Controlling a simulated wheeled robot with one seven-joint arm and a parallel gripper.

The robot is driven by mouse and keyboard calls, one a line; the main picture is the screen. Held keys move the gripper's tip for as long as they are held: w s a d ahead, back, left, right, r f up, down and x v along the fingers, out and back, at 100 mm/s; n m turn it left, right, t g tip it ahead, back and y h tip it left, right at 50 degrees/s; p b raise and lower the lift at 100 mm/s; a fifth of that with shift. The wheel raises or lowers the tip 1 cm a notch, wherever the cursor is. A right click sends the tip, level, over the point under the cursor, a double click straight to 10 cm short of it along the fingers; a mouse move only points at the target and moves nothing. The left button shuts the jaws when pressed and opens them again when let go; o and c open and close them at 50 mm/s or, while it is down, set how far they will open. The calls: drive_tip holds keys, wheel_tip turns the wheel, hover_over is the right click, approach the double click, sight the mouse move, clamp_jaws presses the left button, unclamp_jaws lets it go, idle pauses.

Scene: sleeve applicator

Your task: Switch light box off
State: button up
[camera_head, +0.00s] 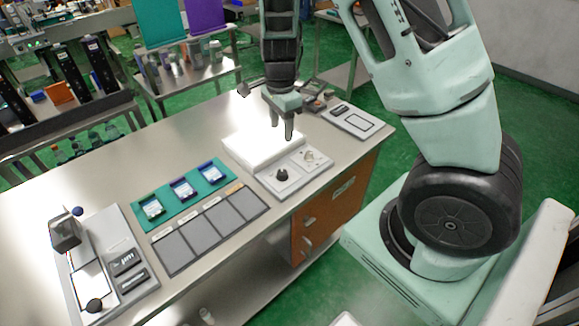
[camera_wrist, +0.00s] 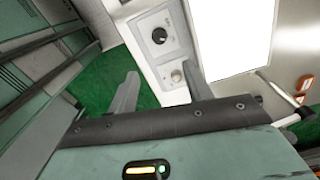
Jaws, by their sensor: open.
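The light box (camera_head: 248,146) is a low white box on the bench. Its panel glows bright white, and it shows in the wrist view (camera_wrist: 236,38). Along its front is a grey control panel (camera_head: 296,172) with a black round knob (camera_head: 282,175) and a small pale knob or switch (camera_head: 309,156). In the wrist view, the black knob (camera_wrist: 158,36) is ahead of the fingertips and the pale one (camera_wrist: 176,76) appears between them. My gripper (camera_head: 281,130) is open and empty, pointing down above the box. In the wrist view, the fingers (camera_wrist: 160,71) are apart.
A teal tray (camera_head: 165,208) with several small labelled items and a grey sectioned mat (camera_head: 205,240) lie left of the box. A grey device (camera_head: 110,272) stands at the bench's left end. A flat panel (camera_head: 352,121) lies at the right. Bare metal surrounds them.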

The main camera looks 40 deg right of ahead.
sight(282, 171)
wheel_tip(282, 171, down, 16)
drive_tip(key=shift+r+p, duration=0.15)
drive_tip(key=shift+p, duration=0.4)
drive_tip(key=c, duration=1)
